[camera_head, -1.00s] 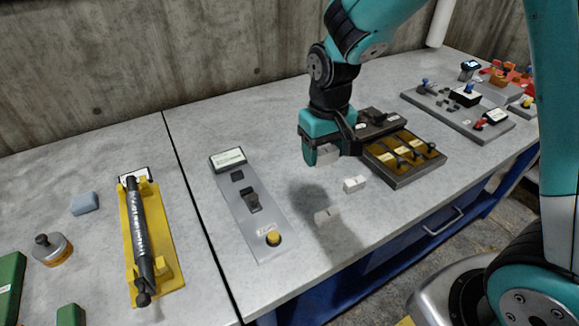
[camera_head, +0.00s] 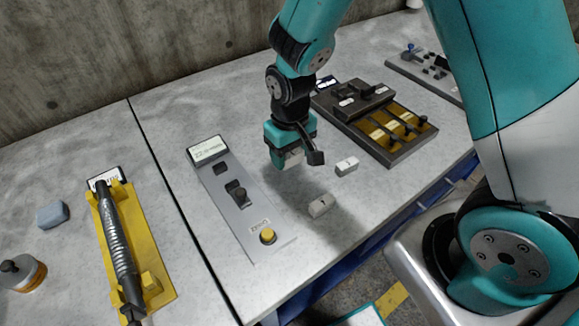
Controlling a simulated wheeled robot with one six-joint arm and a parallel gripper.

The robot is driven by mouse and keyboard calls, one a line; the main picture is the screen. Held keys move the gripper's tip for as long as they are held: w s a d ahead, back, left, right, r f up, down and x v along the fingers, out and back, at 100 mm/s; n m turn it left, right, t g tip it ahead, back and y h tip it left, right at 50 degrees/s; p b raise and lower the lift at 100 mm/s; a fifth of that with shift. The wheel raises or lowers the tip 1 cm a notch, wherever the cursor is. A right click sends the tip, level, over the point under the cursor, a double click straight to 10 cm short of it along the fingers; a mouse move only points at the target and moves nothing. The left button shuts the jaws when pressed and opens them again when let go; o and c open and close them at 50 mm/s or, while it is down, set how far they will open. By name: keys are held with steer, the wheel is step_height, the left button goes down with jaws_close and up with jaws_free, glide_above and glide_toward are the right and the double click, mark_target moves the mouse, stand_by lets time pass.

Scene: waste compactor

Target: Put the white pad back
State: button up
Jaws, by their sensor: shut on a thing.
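My gripper (camera_head: 291,153) is shut on a small white block (camera_head: 293,159), which looks like the white pad. It holds the block above the table; the fingers partly hide it. A grey panel (camera_head: 262,209) with a yellow button lies to the left of my gripper.
A yellow cradle (camera_head: 160,290) holds a ribbed dark cylinder farther left. A blue-grey block (camera_head: 53,214) and a round container (camera_head: 22,274) lie beyond it. Another grey board (camera_head: 430,72) is at the back right. The concrete wall bounds the rear; bare table lies around my gripper.

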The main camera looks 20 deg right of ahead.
mark_target(290, 177)
steer(key=shift+f, duration=2.7)
steer(key=shift+f, duration=0.2)
steer(key=o, duration=1)
steer(key=shift+r, duration=0.1)
step_height(290, 177, up, 12)
steer(key=shift+r+b, duration=0.1)
steer(key=shift+b, duration=0.35)
steer(key=s+a+r+n+y, duration=0.1)
steer(key=s+r, duration=0.3)
steer(key=s, duration=0.2)
steer(key=s+a+r+n+y, duration=0.1)
steer(key=s+a+r+n, duration=0.1)
steer(key=s+r, duration=0.3)
steer(key=s+a+r+n+y, duration=0.1)
steer(key=s+r+y, duration=0.1)
steer(key=s+r, duration=0.3)
steer(key=shift+s+a+n, duration=0.25)
steer(key=shift+s+n, duration=0.15)
steer(key=shift+s, duration=0.45)
